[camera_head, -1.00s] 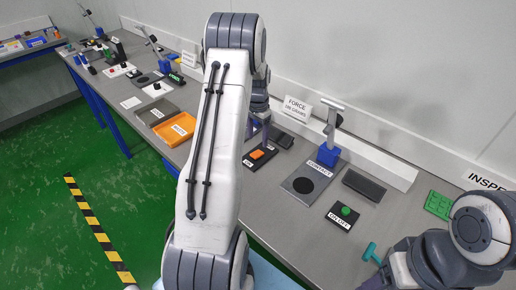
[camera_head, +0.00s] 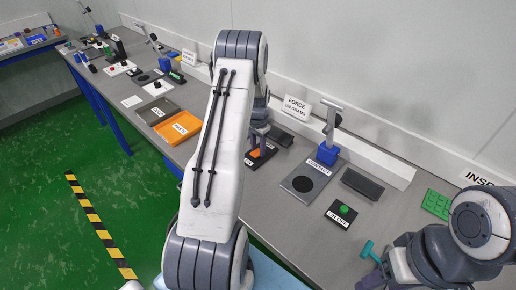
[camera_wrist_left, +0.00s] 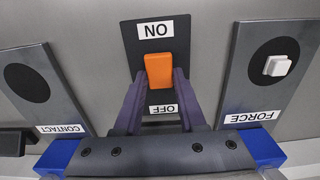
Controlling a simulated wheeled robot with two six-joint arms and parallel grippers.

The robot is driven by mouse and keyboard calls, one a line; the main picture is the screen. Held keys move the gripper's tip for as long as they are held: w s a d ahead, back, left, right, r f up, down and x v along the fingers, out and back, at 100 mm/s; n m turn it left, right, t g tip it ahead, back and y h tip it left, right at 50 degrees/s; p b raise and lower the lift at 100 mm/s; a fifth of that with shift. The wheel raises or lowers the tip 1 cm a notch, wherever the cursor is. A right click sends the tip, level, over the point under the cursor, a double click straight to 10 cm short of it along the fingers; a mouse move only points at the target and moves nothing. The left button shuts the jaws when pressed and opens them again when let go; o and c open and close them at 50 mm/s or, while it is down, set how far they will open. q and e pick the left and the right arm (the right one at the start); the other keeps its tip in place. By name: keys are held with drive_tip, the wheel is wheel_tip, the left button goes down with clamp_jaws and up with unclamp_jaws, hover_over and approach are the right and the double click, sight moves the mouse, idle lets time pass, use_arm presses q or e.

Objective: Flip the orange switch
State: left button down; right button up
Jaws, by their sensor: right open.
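The orange switch (camera_wrist_left: 158,70) sits on a black plate (camera_wrist_left: 127,38) with an ON label above and an OFF label below. In the head view the orange switch (camera_head: 257,152) is partly covered by my left gripper (camera_head: 257,140). In the left wrist view the two purple fingers of my left gripper (camera_wrist_left: 160,78) stand apart, one on each side of the switch's lower part. The black plate and OFF label show between them. I cannot tell if the fingers touch the switch. Part of my right gripper (camera_head: 373,281) shows at the bottom right, away from the switch.
The grey contact plate (camera_wrist_left: 28,100) and the force plate with a white button (camera_wrist_left: 277,66) flank the switch. The on/off box with a green button (camera_head: 343,211) and a teal T-shaped object (camera_head: 368,250) stand to the right. An orange tray (camera_head: 178,127) is at left.

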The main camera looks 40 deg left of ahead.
use_arm(q)
drive_tip(key=shift+s+f+b, duration=0.1)
drive_tip(key=shift+b, duration=0.25)
drive_tip(key=t+b, duration=0.2)
drive_tip(key=b, duration=0.4)
drive_tip(key=t+b, duration=0.2)
drive_tip(key=b, duration=0.5)
drive_tip(key=shift+s, duration=0.4)
drive_tip(key=shift+t, duration=0.3)
drive_tip(key=shift+c, duration=2.4)
unclamp_jaws()
drive_tip(key=shift+s+r, duration=0.1)
drive_tip(key=shift+r, duration=0.1)
